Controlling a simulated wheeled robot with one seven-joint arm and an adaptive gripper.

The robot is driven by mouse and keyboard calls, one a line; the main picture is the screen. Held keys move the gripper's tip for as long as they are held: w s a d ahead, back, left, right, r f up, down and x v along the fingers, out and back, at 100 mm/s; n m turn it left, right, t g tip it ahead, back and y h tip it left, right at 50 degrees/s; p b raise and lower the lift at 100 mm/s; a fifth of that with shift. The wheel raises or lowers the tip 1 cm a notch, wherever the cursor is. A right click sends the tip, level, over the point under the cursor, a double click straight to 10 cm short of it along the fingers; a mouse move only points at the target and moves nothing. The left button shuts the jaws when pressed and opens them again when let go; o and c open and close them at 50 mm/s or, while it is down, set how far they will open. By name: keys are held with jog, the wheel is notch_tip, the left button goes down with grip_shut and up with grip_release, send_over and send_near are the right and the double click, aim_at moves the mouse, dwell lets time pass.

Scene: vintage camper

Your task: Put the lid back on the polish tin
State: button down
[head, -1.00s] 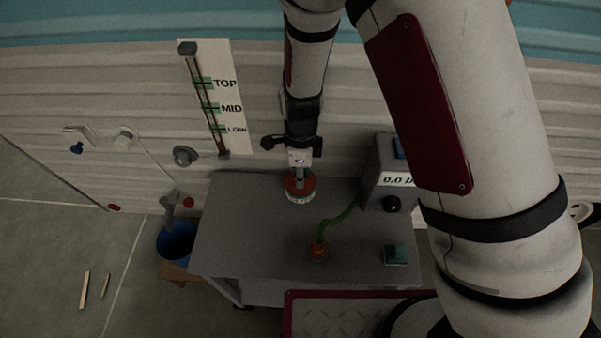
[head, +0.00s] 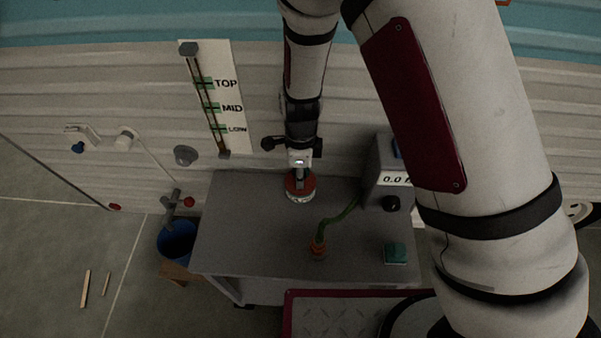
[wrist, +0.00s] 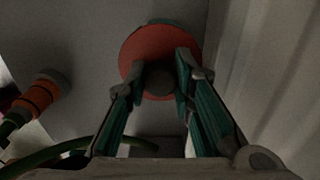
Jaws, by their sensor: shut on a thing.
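The round red-orange lid (head: 301,184) sits at the polish tin, whose pale lettered side (head: 299,197) shows just below it in the head view. The tin stands on the grey table near its back edge. In the wrist view the lid (wrist: 132,62) is a broad disc with a dark grey knob (wrist: 158,81) in its middle. My gripper (head: 300,173) comes down from above, and its fingers are shut on the knob from both sides. A thin teal edge shows beyond the lid in the wrist view. I cannot tell whether the lid is fully seated.
A grey gauge box (head: 392,180) stands at the table's right, with a green hose (head: 341,214) running to an orange fitting (head: 318,250). A small green block (head: 395,253) lies front right. The table's (head: 232,235) left part is clear. A blue bucket (head: 178,240) is left of it.

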dwell(0.9)
jog(key=c, duration=0.8)
grip_release()
jog(key=shift+r, duration=0.1)
jog(key=shift+r+p, duration=2.75)
jog(key=shift+r, duration=0.7)
grip_shut()
